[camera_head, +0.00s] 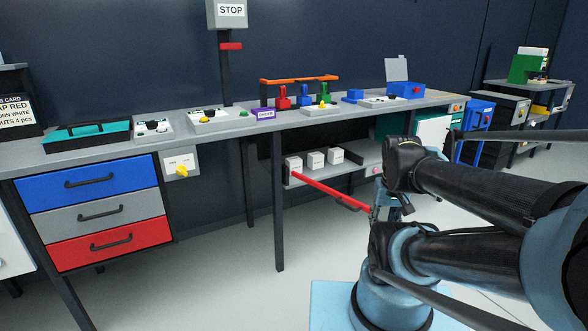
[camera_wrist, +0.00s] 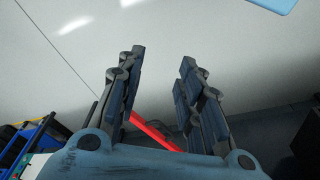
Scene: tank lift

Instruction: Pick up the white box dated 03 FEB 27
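Three small white boxes stand in a row on the grey lower shelf (camera_head: 362,166) under the bench: a left one (camera_head: 293,163), a middle one (camera_head: 315,160) and a right one (camera_head: 335,156). Dark marks show on their faces, but the dates are too small to read, so I cannot tell which is dated 03 FEB 27. My gripper (camera_wrist: 163,57) is open in the wrist view, with nothing between its fingers and pale floor beyond them. No white box shows in the wrist view. In the head view my arm covers the area right of the shelf.
A red bar (camera_head: 328,190) slants across the shelf's front; a red bar also shows behind the fingers in the wrist view (camera_wrist: 155,133). A bench leg (camera_head: 278,220) stands left of the boxes. The bench top (camera_head: 222,133) holds several devices. The floor before the drawers is clear.

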